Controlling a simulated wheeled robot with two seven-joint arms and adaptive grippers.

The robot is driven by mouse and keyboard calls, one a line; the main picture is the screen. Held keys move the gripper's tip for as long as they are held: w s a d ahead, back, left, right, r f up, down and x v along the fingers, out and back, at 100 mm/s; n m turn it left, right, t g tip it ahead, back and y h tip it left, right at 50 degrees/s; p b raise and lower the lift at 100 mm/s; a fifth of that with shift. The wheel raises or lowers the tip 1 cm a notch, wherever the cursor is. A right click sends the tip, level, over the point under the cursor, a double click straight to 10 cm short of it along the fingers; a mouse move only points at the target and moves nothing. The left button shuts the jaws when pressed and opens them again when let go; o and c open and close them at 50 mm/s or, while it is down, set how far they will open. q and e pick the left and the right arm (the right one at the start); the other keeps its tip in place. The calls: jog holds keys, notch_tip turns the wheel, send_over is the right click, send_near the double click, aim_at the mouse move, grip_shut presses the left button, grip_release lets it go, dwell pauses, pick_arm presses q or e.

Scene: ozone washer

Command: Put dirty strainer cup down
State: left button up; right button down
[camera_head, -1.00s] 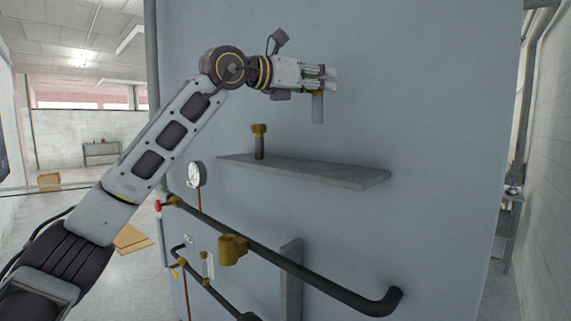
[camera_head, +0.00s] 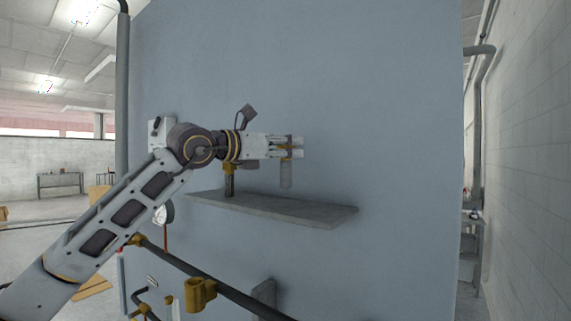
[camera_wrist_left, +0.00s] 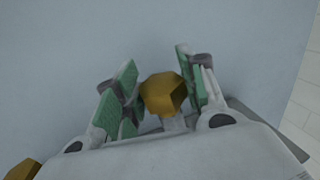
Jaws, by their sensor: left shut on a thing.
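My left gripper (camera_head: 293,147) reaches in level from the left and is shut on a strainer cup (camera_head: 286,175). The cup hangs upright below the fingers, a grey cylinder with a brass top. In the left wrist view its hexagonal brass top (camera_wrist_left: 162,93) sits between the green finger pads. The cup's lower end appears a little above the grey wall shelf (camera_head: 300,211), with a small gap. A second, darker cup (camera_head: 229,182) with a brass top stands on the shelf to the left, partly hidden by my arm. My right gripper is out of view.
Below the shelf, a dark pipe (camera_head: 215,279) with a brass fitting (camera_head: 200,293) runs along the blue-grey wall (camera_head: 390,120). The right part of the shelf is bare.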

aim_at(282, 164)
pick_arm(q)
jog(key=shift+f, duration=0.15)
jog(key=shift+f+p, duration=0.35)
jog(key=shift+f, duration=1.45)
jog(key=shift+f, duration=0.2)
jog(key=o, duration=1)
jog(key=shift+o, duration=0.2)
jog(key=shift+r, duration=0.2)
